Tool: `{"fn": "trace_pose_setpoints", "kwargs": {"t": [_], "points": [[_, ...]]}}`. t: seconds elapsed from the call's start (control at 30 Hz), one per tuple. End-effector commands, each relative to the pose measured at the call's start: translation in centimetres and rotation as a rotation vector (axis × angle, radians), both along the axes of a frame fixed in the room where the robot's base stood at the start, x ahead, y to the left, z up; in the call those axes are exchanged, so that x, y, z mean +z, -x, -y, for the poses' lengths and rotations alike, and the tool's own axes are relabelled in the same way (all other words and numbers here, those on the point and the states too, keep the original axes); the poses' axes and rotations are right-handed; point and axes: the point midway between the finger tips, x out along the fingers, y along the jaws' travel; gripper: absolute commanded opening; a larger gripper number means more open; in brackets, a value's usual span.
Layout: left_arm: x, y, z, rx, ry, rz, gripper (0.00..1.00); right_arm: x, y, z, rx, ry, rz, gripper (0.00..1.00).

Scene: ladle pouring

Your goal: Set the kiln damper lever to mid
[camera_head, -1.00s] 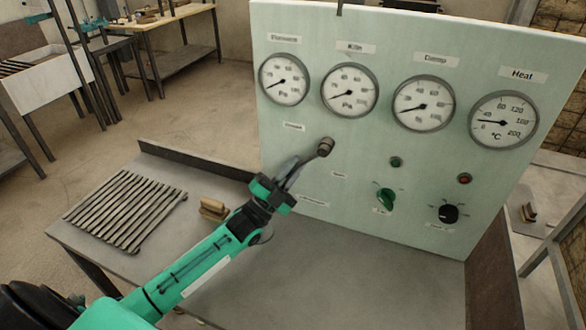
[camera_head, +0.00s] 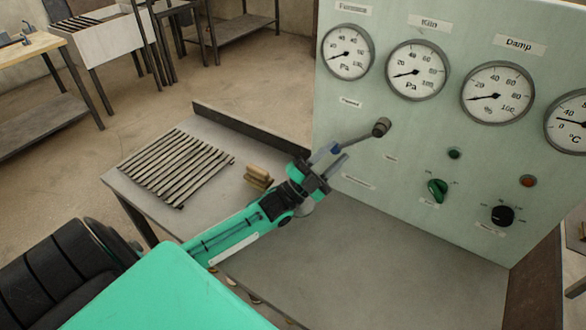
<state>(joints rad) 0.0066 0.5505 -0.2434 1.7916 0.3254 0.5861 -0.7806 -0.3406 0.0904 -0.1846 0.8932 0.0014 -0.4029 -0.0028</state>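The kiln damper lever (camera_head: 360,137) is a grey rod with a dark cylindrical knob (camera_head: 381,127) on the panel below the gauges. The knob points up and right. The rod's lower-left end runs behind or between my fingers, so its mount is hidden. My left gripper (camera_head: 333,158) is at that lower-left end, its two fingertips apart and clear of the knob. I cannot tell whether a finger touches the rod. Small labels sit above left of the knob, just below it, and lower left; their text is unreadable. My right gripper is not in view.
The pale green panel (camera_head: 402,204) stands on a grey table (camera_head: 365,270). It bears several gauges, a green knob (camera_head: 437,189) and a black knob (camera_head: 502,214). A slatted rack (camera_head: 177,167) and a wooden block (camera_head: 258,177) lie left. The tabletop before the panel is clear.

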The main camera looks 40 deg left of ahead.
Motion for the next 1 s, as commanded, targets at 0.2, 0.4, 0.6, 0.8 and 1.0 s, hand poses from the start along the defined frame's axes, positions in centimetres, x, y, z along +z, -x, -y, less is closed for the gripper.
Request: {"fn": "trace_pose_setpoints", "kwargs": {"t": [0.2,0.4,0.6,0.8,1.0], "points": [[-1.0,3.4,-1.7,0.001,-0.003,-0.001,0.33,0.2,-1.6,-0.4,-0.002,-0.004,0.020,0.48],[-1.0,6.2,-3.1,0.000,-0.002,-0.002,0.33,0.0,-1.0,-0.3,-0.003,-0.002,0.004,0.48],[-0.9,8.9,-4.5,0.000,-0.001,-0.002,0.33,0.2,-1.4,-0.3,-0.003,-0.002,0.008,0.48],[-0.9,10.8,-5.4,0.000,-0.002,-0.002,0.33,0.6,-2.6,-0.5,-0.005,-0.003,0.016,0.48],[-0.8,11.6,-5.8,-0.001,-0.001,-0.001,0.33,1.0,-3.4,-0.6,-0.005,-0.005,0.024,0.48]]}}
